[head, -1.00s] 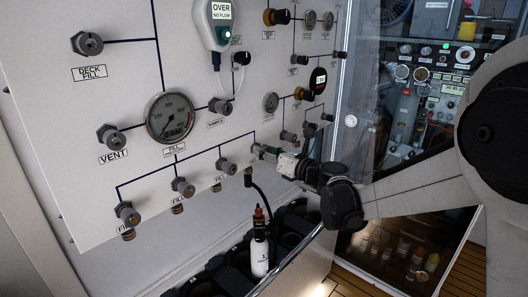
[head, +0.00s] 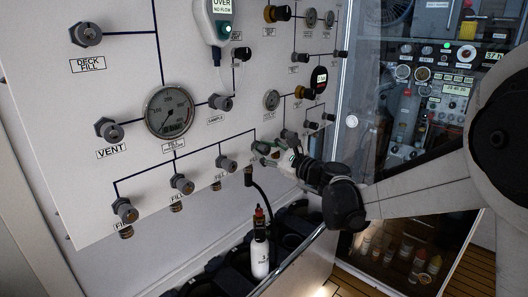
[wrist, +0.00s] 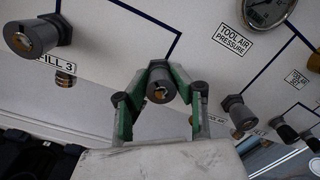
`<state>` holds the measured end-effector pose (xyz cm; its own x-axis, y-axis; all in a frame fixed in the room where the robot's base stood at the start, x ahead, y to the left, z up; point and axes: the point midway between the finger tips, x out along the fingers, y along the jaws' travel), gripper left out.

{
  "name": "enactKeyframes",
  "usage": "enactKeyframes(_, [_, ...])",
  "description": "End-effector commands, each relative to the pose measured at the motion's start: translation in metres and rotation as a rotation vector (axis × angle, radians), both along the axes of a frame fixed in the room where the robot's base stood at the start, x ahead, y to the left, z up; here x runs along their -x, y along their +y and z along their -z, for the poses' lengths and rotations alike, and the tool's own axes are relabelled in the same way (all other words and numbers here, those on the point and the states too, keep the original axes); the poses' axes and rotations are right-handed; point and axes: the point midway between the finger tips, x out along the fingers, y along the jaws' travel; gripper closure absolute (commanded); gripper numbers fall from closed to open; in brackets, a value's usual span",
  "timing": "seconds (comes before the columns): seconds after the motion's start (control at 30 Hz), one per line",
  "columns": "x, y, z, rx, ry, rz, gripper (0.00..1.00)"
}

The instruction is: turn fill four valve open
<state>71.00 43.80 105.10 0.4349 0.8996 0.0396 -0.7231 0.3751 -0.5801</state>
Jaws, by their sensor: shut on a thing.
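The fill four valve is a grey round knob (wrist: 161,80) with a brass-coloured centre, in the middle of the wrist view. My gripper (wrist: 160,95) has one green-edged finger on each side of it and is shut on it. In the head view my gripper (head: 268,152) is at the right end of the lower fill row and hides most of this knob and its label. The fill 3 valve (wrist: 33,38) is at the upper left of the wrist view; in the head view it is the knob (head: 226,163) just left of my gripper.
Other fill knobs (head: 181,184) continue down-left along the white panel (head: 75,175). A black hose (head: 262,195) hangs below my gripper, near a white bottle (head: 259,255). In the wrist view another knob (wrist: 240,110) lies close right of my fingers. A tool air gauge (wrist: 268,8) is above.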

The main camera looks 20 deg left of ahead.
Motion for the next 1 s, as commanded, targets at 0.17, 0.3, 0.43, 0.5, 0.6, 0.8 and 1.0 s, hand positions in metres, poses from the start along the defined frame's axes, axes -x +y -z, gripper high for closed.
enactKeyframes(0.17, [-0.0011, -0.0008, 0.0002, 0.067, -0.152, 0.003, 1.00])
enactKeyframes(0.3, [-0.0007, -0.0006, 0.0001, 0.120, -0.274, 0.003, 1.00])
enactKeyframes(0.43, [-0.0008, -0.0005, 0.0001, 0.170, -0.387, 0.003, 1.00])
enactKeyframes(0.5, [-0.0007, -0.0004, 0.0001, 0.197, -0.447, 0.004, 1.00])
enactKeyframes(0.6, [-0.0007, -0.0003, 0.0002, 0.235, -0.534, 0.004, 1.00])
enactKeyframes(0.8, [-0.0003, 0.0000, 0.0004, 0.312, -0.707, 0.003, 1.00])
enactKeyframes(1.0, [-0.0004, 0.0001, 0.0008, 0.390, -0.881, 0.003, 1.00])
